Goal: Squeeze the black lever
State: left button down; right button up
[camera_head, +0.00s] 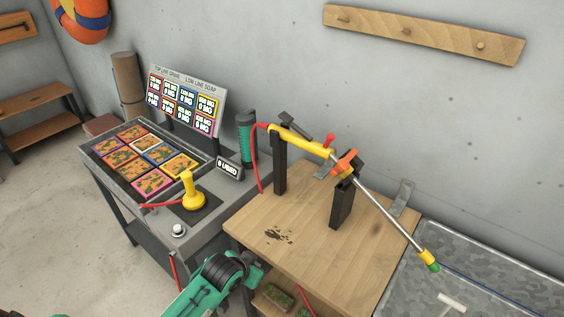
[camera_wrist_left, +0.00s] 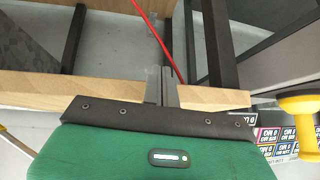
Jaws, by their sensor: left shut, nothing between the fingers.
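A sprayer lance (camera_head: 376,196) rests on two black stands on a wooden bench (camera_head: 290,247). It has a yellow handle, an orange collar and a green-tipped nozzle. The black lever (camera_head: 295,126) sticks up beside the yellow handle. My left gripper (camera_head: 255,271) is low near the bench's front left corner, well away from the lever. In the left wrist view the gripper (camera_wrist_left: 162,74) is shut and empty, its fingers in front of the wooden edge. The lever does not show in the wrist view. My right gripper is out of view.
A grey counter with a yellow joystick (camera_head: 190,192), a crate of packets (camera_head: 150,158) and a price board (camera_head: 187,101) stands left of the bench. A red hose (camera_head: 256,165) hangs by the handle. A metal tray (camera_head: 478,275) is at right.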

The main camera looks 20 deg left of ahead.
pick_arm(q)
jog(key=w+r+m+t+h, duration=0.1)
jog(key=w+r, duration=0.4)
jog(key=r, duration=0.8)
jog(key=w+r+m+t+h, duration=0.1)
jog(key=w+r+t, duration=0.2)
jog(key=r, duration=1.1)
jog(key=w+a+r+m+t+h, duration=0.1)
jog(key=w+r+t, duration=0.2)
jog(key=w+r, duration=0.5)
notch_tip(320, 180, up, 6)
jog(key=shift+r+m+p, duration=0.1)
jog(key=shift+m+p, duration=0.3)
jog(key=shift+w, duration=0.25)
jog(key=p, duration=0.4)
send_over(296, 128)
jog(key=s+a, duration=0.1)
jog(key=a, duration=0.2)
notch_tip(296, 128, down, 2)
jog(key=f, duration=0.2)
jog(key=a+f, duration=0.1)
jog(key=f, duration=0.1)
jog(key=shift+w+f+p, duration=0.1)
jog(key=shift+w+p, duration=0.15)
jog(key=shift+p, duration=0.15)
jog(key=shift+d, duration=0.1)
